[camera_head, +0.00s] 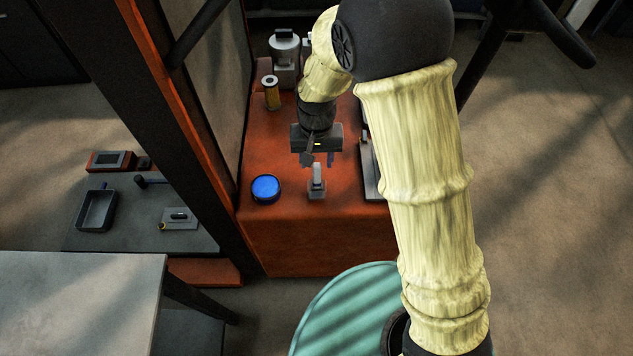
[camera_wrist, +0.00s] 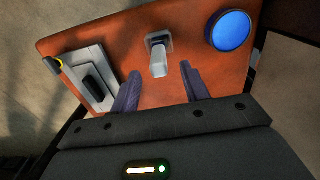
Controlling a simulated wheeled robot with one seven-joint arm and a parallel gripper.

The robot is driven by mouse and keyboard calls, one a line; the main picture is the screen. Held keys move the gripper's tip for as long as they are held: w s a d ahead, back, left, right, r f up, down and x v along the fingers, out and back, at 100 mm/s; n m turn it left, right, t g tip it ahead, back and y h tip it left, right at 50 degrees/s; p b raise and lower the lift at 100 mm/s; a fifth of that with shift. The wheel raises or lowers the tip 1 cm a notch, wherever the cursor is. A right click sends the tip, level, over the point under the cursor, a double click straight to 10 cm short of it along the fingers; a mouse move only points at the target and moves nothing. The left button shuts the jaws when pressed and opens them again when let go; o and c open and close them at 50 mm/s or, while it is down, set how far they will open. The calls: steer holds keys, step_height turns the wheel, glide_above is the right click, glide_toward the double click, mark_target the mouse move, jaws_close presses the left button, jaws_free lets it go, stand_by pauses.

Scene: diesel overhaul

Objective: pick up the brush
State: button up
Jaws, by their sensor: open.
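The brush, which I take to be the small upright piece with a pale grey handle and a darker grey base (camera_head: 317,182), stands on the orange bench top near its front edge. In the wrist view, the brush (camera_wrist: 158,58) shows just ahead of the fingers, roughly between their lines. My gripper (camera_head: 318,159) is above and slightly behind it in the head view, pointing down. The two dark fingers are apart with nothing between them, and in the wrist view my gripper (camera_wrist: 160,76) shows the same gap. I see no contact with the brush.
A blue round container (camera_head: 265,188) stands left of the brush. A flat plate (camera_head: 370,170) lies to its right, partly hidden by my arm. A yellow-and-black cylinder (camera_head: 271,93) and a grey machine part (camera_head: 285,55) stand farther back. A dark frame post borders the bench's left side.

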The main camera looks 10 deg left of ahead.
mark_target(317, 173)
steer(key=shift+f, duration=0.3)
steer(key=shift+f, duration=0.1)
steer(key=shift+s+f+p, duration=0.1)
steer(key=shift+f+p, duration=0.4)
steer(key=shift+f, duration=2.05)
jaws_close()
